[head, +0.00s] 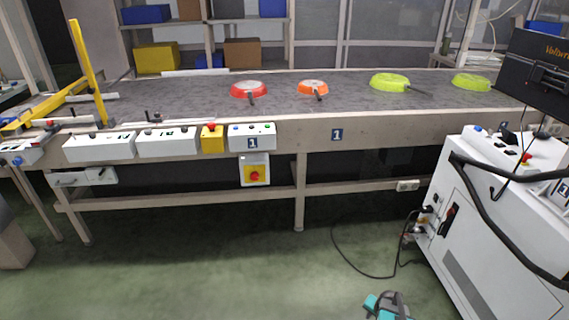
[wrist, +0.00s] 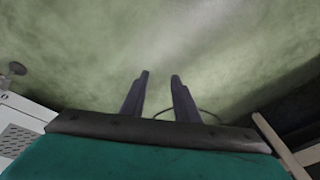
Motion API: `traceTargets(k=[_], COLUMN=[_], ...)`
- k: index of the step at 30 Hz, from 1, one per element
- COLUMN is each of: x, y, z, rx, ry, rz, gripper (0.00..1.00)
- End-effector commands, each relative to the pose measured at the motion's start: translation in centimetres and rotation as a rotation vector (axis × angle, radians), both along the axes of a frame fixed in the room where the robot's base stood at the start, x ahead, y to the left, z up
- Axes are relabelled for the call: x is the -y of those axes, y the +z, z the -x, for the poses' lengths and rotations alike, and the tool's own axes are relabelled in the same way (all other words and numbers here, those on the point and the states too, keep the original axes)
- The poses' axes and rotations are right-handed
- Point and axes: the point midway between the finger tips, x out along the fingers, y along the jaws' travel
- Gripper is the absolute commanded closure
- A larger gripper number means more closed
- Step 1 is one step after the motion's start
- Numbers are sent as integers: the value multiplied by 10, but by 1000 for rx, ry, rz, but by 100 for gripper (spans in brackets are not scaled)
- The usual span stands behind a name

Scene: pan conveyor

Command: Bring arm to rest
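My gripper (wrist: 160,76) is open and empty in the wrist view, its two dark fingers apart over green floor. In the head view only a small teal and grey part of my arm shows at the bottom edge, well in front of the conveyor (head: 340,97). On the belt lie a red pan (head: 248,90), an orange pan (head: 313,87), a yellow-green pan (head: 389,81) and another yellow-green pan (head: 471,82). My gripper is apart from all of them.
A white machine cabinet (head: 495,210) with a black monitor (head: 540,70) stands at the right. A black cable (head: 350,268) lies on the floor beside it. A yellow frame (head: 88,75) and control boxes (head: 167,142) line the conveyor's left. The floor (head: 200,265) in front is clear.

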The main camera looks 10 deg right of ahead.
Motion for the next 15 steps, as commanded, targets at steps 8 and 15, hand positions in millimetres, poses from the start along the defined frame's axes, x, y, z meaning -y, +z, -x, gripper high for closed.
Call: traceTargets(k=[8, 15], x=[-85, -153], y=[11, 18], z=[-4, 8], rx=[-70, -144], ry=[172, 322], rz=[-32, -55], gripper=[72, 72])
